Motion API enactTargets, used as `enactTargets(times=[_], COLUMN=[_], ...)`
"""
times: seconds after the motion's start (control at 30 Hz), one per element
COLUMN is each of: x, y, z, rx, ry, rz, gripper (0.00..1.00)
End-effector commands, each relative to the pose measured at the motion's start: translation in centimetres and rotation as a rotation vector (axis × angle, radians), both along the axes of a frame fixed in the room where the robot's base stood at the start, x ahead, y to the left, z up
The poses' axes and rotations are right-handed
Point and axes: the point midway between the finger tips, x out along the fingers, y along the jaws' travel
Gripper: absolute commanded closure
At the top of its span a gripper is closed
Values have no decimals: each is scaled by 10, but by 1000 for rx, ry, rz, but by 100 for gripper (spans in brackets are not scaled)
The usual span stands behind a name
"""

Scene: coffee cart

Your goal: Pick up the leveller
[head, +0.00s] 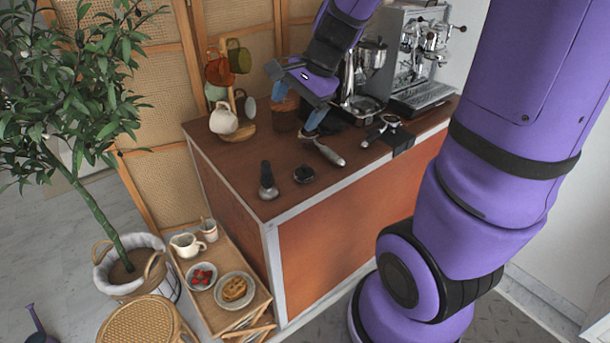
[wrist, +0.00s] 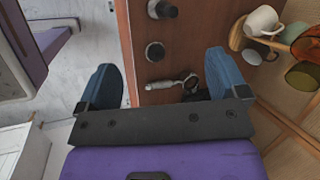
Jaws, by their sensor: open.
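The leveller looks like the small round black puck (head: 304,174) on the brown counter top, near its front edge. It also shows in the wrist view (wrist: 155,51), as a dark disc between the blue fingertips but farther off. My gripper (head: 296,95) is open and empty. It is above the counter, behind the leveller in the head view and apart from it. Its two blue fingers also frame the counter in the wrist view (wrist: 160,62). Nothing hides the leveller.
A dark-handled tamper (head: 268,182) stands left of the leveller. A portafilter (head: 325,152) lies to its right, with another (head: 385,130) farther right. A mug tree (head: 236,115) and the espresso machine (head: 415,55) stand behind. Bare counter surrounds the leveller.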

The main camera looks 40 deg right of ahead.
Motion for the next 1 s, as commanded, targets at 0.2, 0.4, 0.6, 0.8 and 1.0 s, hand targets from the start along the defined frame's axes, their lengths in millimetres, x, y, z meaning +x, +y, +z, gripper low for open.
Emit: enactTargets(times=[0.2, 0.4, 0.6, 0.8, 1.0], x=[36, 54, 58, 60, 68], y=[-40, -79, -103, -109, -101], z=[-64, -125, -165, -184, -210], rx=[147, 243, 288, 301, 300], ry=[140, 252, 317, 337, 338], rz=[-398, -748, -969, -1037, -1036], gripper=[8, 8, 8, 8, 8])
